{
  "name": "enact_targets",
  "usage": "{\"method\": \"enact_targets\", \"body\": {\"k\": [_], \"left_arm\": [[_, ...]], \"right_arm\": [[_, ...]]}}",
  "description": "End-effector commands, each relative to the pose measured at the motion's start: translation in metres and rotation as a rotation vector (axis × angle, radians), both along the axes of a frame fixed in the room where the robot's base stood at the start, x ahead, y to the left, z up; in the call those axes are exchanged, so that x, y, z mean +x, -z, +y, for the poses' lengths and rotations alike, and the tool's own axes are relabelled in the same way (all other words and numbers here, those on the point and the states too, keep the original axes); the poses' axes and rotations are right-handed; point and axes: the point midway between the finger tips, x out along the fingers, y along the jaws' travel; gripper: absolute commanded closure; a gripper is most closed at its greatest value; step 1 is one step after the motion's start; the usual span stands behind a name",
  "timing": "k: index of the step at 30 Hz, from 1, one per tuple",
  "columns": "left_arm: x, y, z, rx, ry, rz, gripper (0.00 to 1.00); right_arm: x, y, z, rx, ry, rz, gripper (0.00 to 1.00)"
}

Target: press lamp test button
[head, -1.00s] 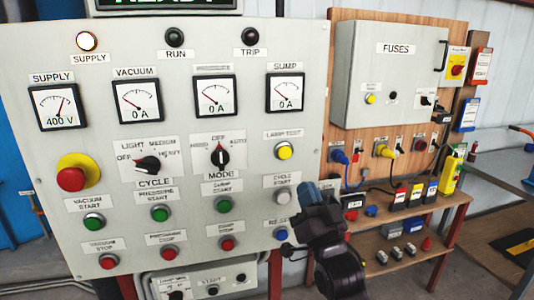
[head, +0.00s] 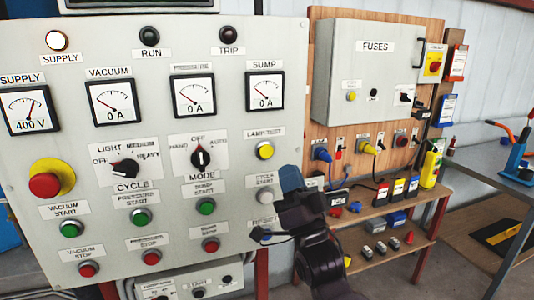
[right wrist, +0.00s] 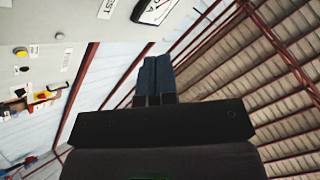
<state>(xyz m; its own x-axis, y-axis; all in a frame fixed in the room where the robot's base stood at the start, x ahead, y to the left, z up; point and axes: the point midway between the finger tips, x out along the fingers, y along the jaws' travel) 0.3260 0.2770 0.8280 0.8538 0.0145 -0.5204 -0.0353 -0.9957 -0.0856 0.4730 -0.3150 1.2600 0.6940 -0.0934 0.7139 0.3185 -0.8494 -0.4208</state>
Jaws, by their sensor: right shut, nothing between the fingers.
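The lamp test button (head: 265,151) is a round yellow button under its LAMP TEST label (head: 265,132), near the right edge of the grey control panel (head: 60,145). It is fully visible in the head view. My right gripper (head: 290,178) is below and to the right of it in the picture, apart from it in the picture, with its blue fingertips pointing up. The fingers (right wrist: 153,76) are together and empty in the right wrist view. That view shows the end of a label reading TEST (right wrist: 107,8) at the top; the button itself is not clearly seen there. My left gripper is out of view.
A black mode knob (head: 201,156) is left of the lamp test button. A fuse box (head: 375,75) and a shelf with cables and plugs (head: 440,192) stand to the right.

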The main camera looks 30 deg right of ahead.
Motion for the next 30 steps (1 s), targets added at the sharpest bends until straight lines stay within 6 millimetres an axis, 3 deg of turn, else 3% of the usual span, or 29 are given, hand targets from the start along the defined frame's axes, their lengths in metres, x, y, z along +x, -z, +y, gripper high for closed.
{"method": "enact_targets", "body": {"k": [18, 30], "left_arm": [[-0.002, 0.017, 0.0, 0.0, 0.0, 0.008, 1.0], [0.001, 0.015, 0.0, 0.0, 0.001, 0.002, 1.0]], "right_arm": [[0.066, 0.0, -0.016, -0.001, 0.0, 0.0, 1.0], [0.077, 0.0, -0.019, -0.001, 0.002, -0.001, 1.0]]}}
